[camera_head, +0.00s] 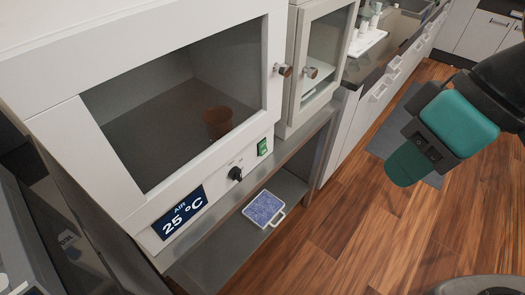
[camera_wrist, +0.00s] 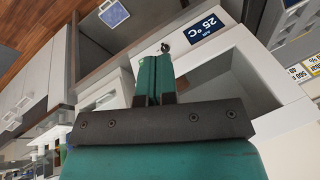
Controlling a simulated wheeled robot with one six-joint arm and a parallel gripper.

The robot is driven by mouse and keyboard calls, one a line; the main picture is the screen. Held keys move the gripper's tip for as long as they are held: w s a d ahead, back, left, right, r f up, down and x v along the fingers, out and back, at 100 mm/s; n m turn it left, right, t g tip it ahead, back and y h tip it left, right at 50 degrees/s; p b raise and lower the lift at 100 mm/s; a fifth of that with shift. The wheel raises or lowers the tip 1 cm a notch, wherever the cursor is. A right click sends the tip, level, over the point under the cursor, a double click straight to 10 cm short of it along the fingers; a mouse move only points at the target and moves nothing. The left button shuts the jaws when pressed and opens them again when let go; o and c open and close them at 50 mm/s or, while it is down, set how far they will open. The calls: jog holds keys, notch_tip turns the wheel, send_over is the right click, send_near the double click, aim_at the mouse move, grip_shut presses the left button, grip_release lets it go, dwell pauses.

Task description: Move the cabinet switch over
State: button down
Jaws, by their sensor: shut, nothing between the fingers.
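The white cabinet (camera_head: 150,205) has a large dark window. On its lower front panel are a small green switch (camera_head: 262,147), a black knob (camera_head: 235,174) and a blue display (camera_head: 180,212) reading "AIR 25 °C". My gripper (camera_wrist: 154,60) is shut and empty, with its green fingers together. In the wrist view the knob (camera_wrist: 165,47) and display (camera_wrist: 205,27) show just beyond the fingertips; the green switch is not visible there. In the head view the green and black end of my arm is at the right, apart from the cabinet. I cannot tell the switch's position.
A brown beaker (camera_head: 217,122) stands behind the window. A blue-topped tray with a handle (camera_head: 264,208) lies on the metal shelf below. A second cabinet with a glass door (camera_head: 320,55) and round handle stands beside it. The wooden floor (camera_head: 340,235) in front is clear.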

jog(key=w+a+f+m+t+y+b, duration=0.2)
jog(key=w+f+m+b, duration=0.4)
jog(key=w+f, duration=0.4)
jog(key=w+a+f+m+t+y+b, duration=0.2)
jog(key=w+a+f+m+t+b, duration=0.1)
jog(key=w+f+m+b, duration=0.4)
jog(key=w+f+m+t, duration=0.1)
jog(key=w+f, duration=0.2)
jog(key=f, duration=0.4)
jog(key=shift+w+a+m+t, duration=0.25)
jog(key=shift+a+m+t, duration=0.05)
jog(key=shift+a+t, duration=0.1)
jog(key=shift+f, duration=0.15)
send_near(264, 153)
notch_tip(264, 153, down, 4)
jog(key=w+a, duration=0.1)
jog(key=shift+w+a+f+p, duration=0.2)
jog(key=shift+w+a+p, duration=0.65)
jog(key=shift+w+a, duration=0.65)
jog(key=shift+s+a, duration=0.15)
